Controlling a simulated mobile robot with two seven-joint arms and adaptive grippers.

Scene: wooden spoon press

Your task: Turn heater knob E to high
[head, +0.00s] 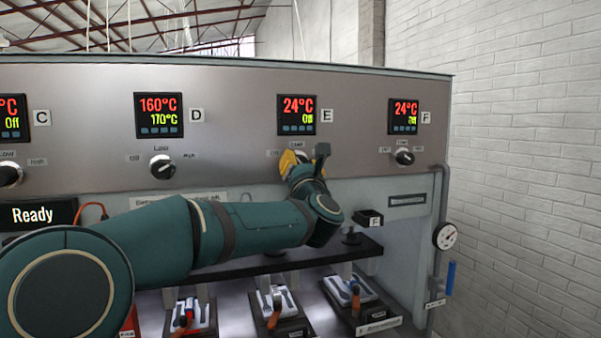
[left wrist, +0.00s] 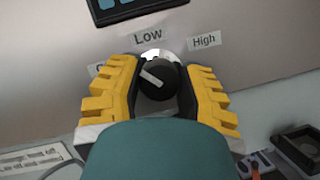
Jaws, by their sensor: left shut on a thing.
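Heater knob E (left wrist: 158,79) is a round black knob with a white pointer line on the grey panel. In the left wrist view its pointer points up and left, toward the partly hidden left label; "Low" (left wrist: 148,36) is above and "High" (left wrist: 204,40) at upper right. My left gripper (head: 292,160) has yellow fingers, one on each side of the knob, and is shut on it. In the head view the gripper hides the knob. Display E (head: 297,114) above it reads 24°C and Off. My right gripper is not in view.
Knob D (head: 162,167) is to the left, under a display (head: 159,115) reading 160°C and 170°C. Knob F (head: 404,157) is to the right under its own display (head: 404,116). A dark shelf (head: 250,263) and several lever-fitted stations are below. A pressure gauge (head: 445,236) is at the right edge.

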